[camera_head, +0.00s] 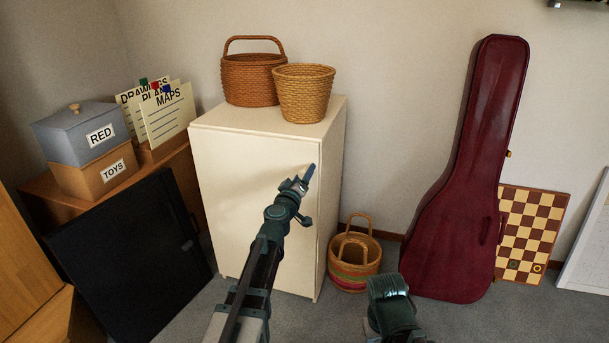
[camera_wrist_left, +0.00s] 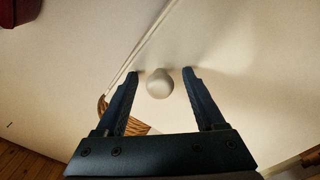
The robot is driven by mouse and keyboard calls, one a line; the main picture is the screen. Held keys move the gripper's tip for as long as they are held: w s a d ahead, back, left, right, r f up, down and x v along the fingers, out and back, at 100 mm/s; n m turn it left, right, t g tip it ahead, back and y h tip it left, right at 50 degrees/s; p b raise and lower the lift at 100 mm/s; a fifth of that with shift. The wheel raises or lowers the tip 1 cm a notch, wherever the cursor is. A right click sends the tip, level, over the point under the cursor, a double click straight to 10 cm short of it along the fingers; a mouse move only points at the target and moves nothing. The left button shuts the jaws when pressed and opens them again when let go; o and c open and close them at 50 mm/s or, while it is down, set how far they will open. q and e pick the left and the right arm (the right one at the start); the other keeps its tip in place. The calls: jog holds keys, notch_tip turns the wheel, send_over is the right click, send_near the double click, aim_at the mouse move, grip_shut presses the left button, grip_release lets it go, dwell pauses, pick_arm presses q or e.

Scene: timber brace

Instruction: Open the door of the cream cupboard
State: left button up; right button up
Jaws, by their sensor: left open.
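The cream cupboard (camera_head: 255,195) stands against the wall in the middle of the head view, its front door closed. In the left wrist view a pale round knob (camera_wrist_left: 160,84) sits on the door front, near the door's edge. My left gripper (camera_head: 306,177) is in front of the door's upper right part. In the left wrist view my left gripper (camera_wrist_left: 161,73) is open, one finger on each side of the knob, with gaps visible between knob and fingers. In the head view the gripper hides the knob. My right gripper cannot be made out.
Two wicker baskets (camera_head: 303,92) stand on the cupboard. A striped basket (camera_head: 354,262) is on the floor to its right, near a dark red instrument case (camera_head: 463,185) and a checkered board (camera_head: 530,232). A black flat case (camera_head: 130,260) leans at the left. Carpet shows in front.

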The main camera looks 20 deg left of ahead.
pick_arm(q)
jog(key=shift+c, duration=0.2)
grip_shut()
dwell(1.3)
